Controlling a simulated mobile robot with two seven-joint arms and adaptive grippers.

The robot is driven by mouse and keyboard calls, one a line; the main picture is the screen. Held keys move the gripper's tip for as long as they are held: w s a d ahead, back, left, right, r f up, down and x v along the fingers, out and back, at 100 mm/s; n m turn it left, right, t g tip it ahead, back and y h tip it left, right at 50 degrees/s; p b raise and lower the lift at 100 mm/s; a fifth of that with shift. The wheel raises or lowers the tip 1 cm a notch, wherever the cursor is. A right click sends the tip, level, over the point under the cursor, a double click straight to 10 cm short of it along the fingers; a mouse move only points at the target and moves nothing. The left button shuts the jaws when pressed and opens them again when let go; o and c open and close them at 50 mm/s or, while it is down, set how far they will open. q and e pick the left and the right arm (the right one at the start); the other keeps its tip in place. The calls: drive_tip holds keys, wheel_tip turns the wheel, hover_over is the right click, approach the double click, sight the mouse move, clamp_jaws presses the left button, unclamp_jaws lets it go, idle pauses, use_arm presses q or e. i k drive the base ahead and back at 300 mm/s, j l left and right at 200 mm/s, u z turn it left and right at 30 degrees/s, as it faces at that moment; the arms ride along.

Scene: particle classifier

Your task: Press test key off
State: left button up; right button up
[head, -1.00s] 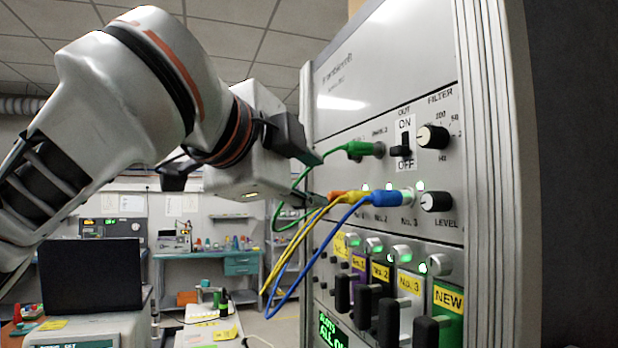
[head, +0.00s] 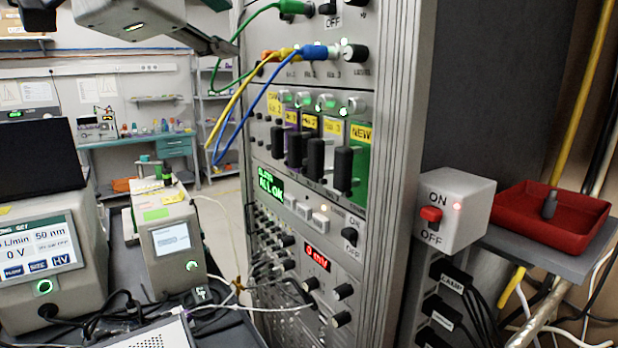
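I cannot read a label naming a test key. Two pale keys (head: 310,212) sit on the rack's front, right of a green display (head: 271,185) that reads "ALL OK". Lower right of them is a black ON switch (head: 350,236). A grey box with a red ON/OFF switch (head: 431,215) stands right of the rack, its small red light lit; the red lever sits between the two words. My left gripper (head: 215,42) is at the top edge, left of the rack and well above these controls. Only its lower part shows, so its opening is hidden. My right gripper is out of view.
Green, yellow and blue cables (head: 262,92) hang from plugs on the rack's upper front. Several black handles (head: 315,158) stick out below them. A red tray (head: 552,215) holds a small grey object. Instruments (head: 170,240) and loose wires fill the lower left.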

sight(319, 221)
drive_tip(key=k+j, duration=0.15)
drive_tip(key=k, duration=0.25)
drive_tip(key=k+j, duration=0.1)
drive_tip(key=k, duration=0.3)
drive_tip(key=k+j, duration=0.15)
drive_tip(key=k, duration=0.25)
